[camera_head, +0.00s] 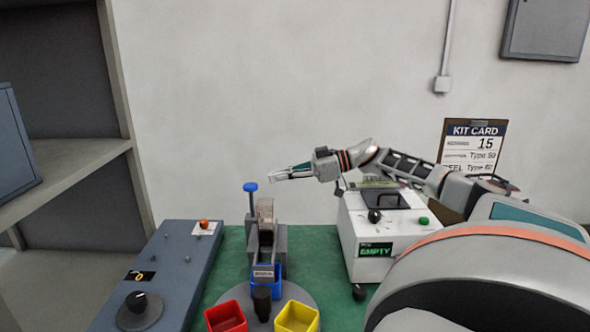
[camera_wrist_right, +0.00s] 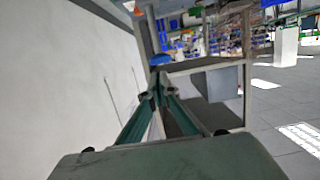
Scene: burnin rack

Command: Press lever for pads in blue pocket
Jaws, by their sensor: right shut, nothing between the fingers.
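The lever (camera_head: 251,203) stands upright with a blue knob (camera_head: 250,187) on top, at the left of a grey dispenser (camera_head: 281,240). A blue pocket (camera_head: 279,272) sits at the foot of the dispenser, partly hidden behind a dark cylinder. My right gripper (camera_head: 272,177) is shut and empty, to the right of the knob and slightly above it, apart from it in the head view. In the right wrist view the blue knob (camera_wrist_right: 161,60) shows just beyond the closed fingertips (camera_wrist_right: 156,86). My left gripper is out of view.
Red (camera_head: 226,317) and yellow (camera_head: 297,317) bins sit on a grey turntable. The dark cylinder (camera_head: 262,302) stands between them. A blue-grey console (camera_head: 170,270) is at left. A white box (camera_head: 374,268) reading EMPTY is at right. Green mat (camera_head: 318,250) shows between.

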